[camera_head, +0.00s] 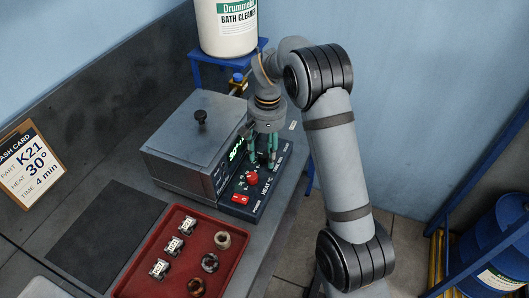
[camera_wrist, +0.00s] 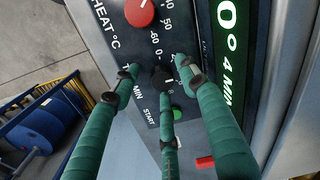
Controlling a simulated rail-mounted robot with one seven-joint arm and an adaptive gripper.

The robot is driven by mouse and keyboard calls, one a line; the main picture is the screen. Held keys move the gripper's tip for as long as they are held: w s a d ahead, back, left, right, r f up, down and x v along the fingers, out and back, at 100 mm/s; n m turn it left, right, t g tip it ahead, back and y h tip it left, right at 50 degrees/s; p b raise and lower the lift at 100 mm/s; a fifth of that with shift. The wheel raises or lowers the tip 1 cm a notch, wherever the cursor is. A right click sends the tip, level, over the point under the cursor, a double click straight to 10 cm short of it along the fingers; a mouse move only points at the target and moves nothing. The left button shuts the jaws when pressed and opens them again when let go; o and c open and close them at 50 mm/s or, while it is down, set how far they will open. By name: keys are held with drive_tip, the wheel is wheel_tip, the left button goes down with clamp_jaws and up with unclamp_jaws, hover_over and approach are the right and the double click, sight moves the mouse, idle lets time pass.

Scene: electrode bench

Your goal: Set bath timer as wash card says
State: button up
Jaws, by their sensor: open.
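The wash card (camera_head: 33,165) on a clipboard at the left reads part K21, heat 30°, time 4 min. The bath unit (camera_head: 200,140) has a dark control panel with a red heat knob (camera_head: 252,178), which also shows in the wrist view (camera_wrist: 140,12). The black timer knob (camera_wrist: 162,78) is below it, beside the label MIN. My gripper (camera_head: 263,160) has three green fingers, open around the black knob in the wrist view (camera_wrist: 159,78); contact cannot be told. The lit display (camera_wrist: 232,50) shows "0° 4 MIN", its first part cut off.
A green start button (camera_wrist: 177,114) and a red switch (camera_wrist: 205,162) sit close to the fingers. A red tray (camera_head: 183,252) with metal parts and a dark mat (camera_head: 107,230) lie in front. A white cleaner tub (camera_head: 226,35) stands behind.

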sight(266, 155)
drive_tip(key=shift+r, duration=0.1)
wheel_tip(266, 155, up, 12)
drive_tip(key=shift+d, duration=0.25)
drive_tip(key=shift+f, duration=0.2)
idle(0.4)
drive_tip(key=f, duration=1.1)
drive_tip(key=shift+a+f, duration=0.25)
drive_tip(key=shift+f, duration=0.15)
drive_tip(key=shift+w, duration=0.1)
